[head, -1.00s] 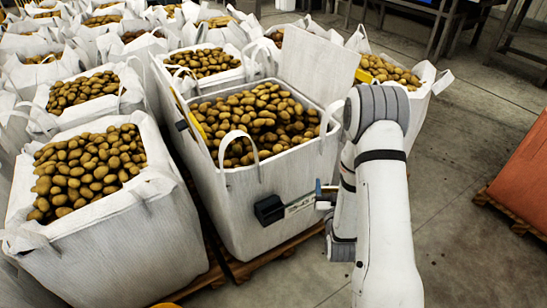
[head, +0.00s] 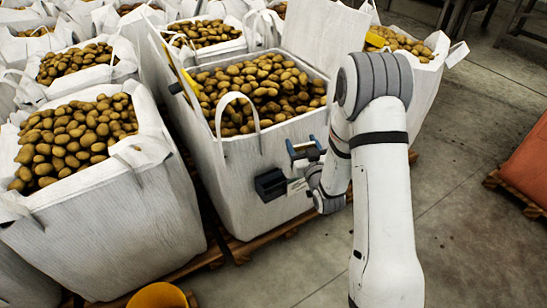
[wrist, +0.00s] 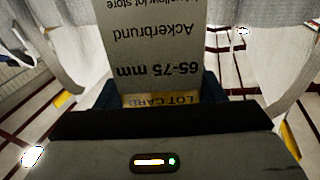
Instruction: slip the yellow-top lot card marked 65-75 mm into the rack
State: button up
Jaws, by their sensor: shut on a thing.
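The lot card (wrist: 155,45) fills the upper middle of the wrist view, upside down, reading 65-75 mm and Ackerbrund. Its yellow top (wrist: 160,100) marked LOT CARD is between the blue fingers of my gripper (wrist: 158,94), which is shut on it. A black box-like holder (head: 271,184), likely the rack, is on that face just left of the card. Whether card and holder touch cannot be told.
The middle bag (head: 240,200) is full of potatoes and stands on a wooden pallet (head: 262,244). Another full bag (head: 120,240) stands close on the left, with several more behind. A white loop handle (head: 238,96) rises near my gripper.

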jog(key=a+n+y+b, duration=0.1)
jog(key=a+b, duration=0.1)
jog(key=a, duration=0.1)
jog(key=w+a+f+n+g+y+b, duration=0.1)
jog(key=a+y+b, duration=0.1)
jog(key=a, duration=0.1)
jog(key=w+a+f+n+y+b, duration=0.1)
jog(key=a+b, duration=0.1)
jog(key=a, duration=0.1)
jog(key=shift+w+f+g+y+b, duration=0.15)
jog(key=shift+w+g+y+b, duration=0.15)
jog(key=shift+y+b, duration=0.1)
jog(key=shift+f+b, duration=0.65)
jog(key=shift+f, duration=1.45)
jog(key=shift+g, duration=0.3)
jog(key=shift+w+a+f, duration=0.15)
jog(key=shift+f, duration=2.05)
jog(key=shift+w+a+f+h+b, duration=0.1)
jog(key=shift+w+f+h+b, duration=0.1)
jog(key=shift+f+b, duration=0.65)
jog(key=shift+w+a+f+h+b, duration=0.1)
jog(key=shift+f+h+b, duration=0.1)
jog(key=shift+f+b, duration=0.6)
jog(key=shift+f, duration=0.2)
jog(key=o, duration=1.3)
